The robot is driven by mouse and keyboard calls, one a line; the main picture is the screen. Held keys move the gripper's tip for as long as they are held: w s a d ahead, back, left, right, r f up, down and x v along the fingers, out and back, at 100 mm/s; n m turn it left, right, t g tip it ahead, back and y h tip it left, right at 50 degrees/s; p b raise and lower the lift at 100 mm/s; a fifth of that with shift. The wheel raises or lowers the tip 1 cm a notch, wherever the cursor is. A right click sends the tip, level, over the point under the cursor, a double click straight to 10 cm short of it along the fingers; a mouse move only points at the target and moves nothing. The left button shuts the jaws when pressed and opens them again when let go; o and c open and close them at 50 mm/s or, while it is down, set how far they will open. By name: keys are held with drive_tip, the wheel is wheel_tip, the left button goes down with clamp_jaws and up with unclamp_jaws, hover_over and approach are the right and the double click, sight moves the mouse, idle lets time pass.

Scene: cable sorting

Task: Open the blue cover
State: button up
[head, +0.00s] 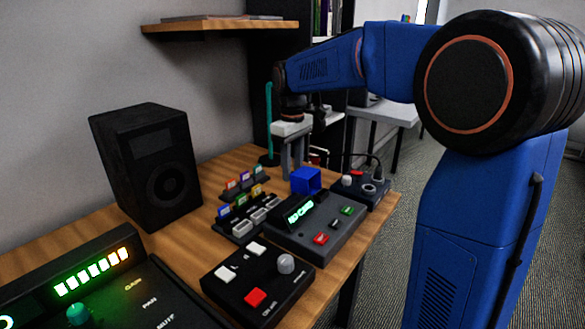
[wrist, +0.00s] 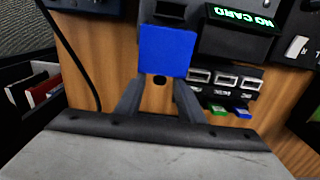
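In the wrist view the cover (wrist: 167,50) shows as a flat blue square just beyond my fingertips. I cannot tell how far the cover is tilted. My gripper (head: 292,165) points down close behind the cover. In the wrist view my gripper (wrist: 160,82) has its two fingers apart, with wood and a dark round spot between them and nothing held. Its tips are near the cover's lower edge; contact cannot be told.
A card rack (head: 240,212) stands left of the console. A small box with knobs and a cable (head: 362,187) is behind it on the right. A black speaker (head: 148,165) and a button box (head: 257,280) are further left and nearer. A teal post (head: 269,120) stands behind my gripper.

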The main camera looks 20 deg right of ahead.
clamp_jaws()
drive_tip(key=shift+s+d+r+t+y, duration=0.3)
drive_tip(key=shift+r+t+y, duration=0.1)
drive_tip(key=shift+t, duration=0.1)
drive_tip(key=shift+s+d+r, duration=0.1)
drive_tip(key=shift+s+r, duration=0.2)
unclamp_jaws()
